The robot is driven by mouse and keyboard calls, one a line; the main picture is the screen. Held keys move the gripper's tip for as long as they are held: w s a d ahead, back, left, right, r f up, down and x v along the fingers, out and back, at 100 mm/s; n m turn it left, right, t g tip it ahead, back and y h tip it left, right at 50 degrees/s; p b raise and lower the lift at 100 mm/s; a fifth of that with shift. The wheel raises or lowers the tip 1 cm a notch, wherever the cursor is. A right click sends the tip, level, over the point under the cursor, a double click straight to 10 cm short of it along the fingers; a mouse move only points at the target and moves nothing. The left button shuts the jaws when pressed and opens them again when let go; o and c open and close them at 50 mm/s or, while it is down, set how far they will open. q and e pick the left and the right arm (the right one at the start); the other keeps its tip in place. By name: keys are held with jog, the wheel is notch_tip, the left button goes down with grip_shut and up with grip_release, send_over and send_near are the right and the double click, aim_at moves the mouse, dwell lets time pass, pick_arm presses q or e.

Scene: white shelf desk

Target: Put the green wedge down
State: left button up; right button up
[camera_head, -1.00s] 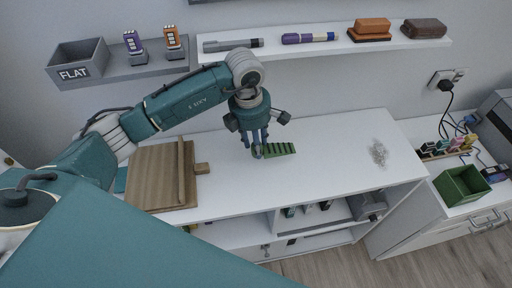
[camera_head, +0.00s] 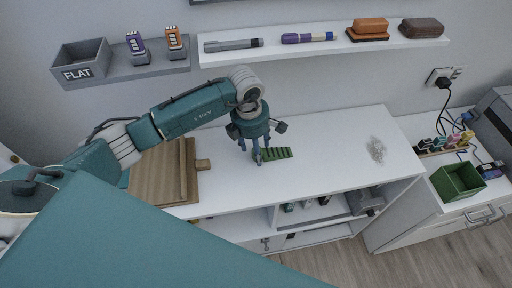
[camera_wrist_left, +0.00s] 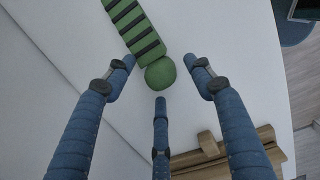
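The green wedge (camera_head: 275,153), with dark ridges across its top, lies on the white desk top near the middle. In the left wrist view the wedge (camera_wrist_left: 138,30) runs to the upper left, and its rounded green end is between the fingertips. My left gripper (camera_head: 254,154) is just over the wedge's left end. Its three blue fingers, also seen in the left wrist view (camera_wrist_left: 162,78), are spread, with gaps between the tips and the rounded end. The gripper is open and empty. My right gripper is not in view.
A clear crumpled-looking object (camera_head: 376,150) is at the right. The desk between is free. Wall shelves (camera_head: 330,49) hold markers and erasers; a green box (camera_head: 459,182) stands right.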

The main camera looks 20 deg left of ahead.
pick_arm(q)
jog(key=shift+r, duration=0.35)
jog(key=r, duration=0.2)
jog(key=r+b, duration=0.1)
jog(key=r, duration=0.3)
jog(key=shift+s+a+b, duration=0.2)
jog(key=shift+a+b, duration=0.05)
jog(key=shift+b, duration=0.15)
jog(key=shift+s+r, duration=0.1)
jog(key=shift+r, duration=0.35)
jog(key=shift+s+f, duration=0.1)
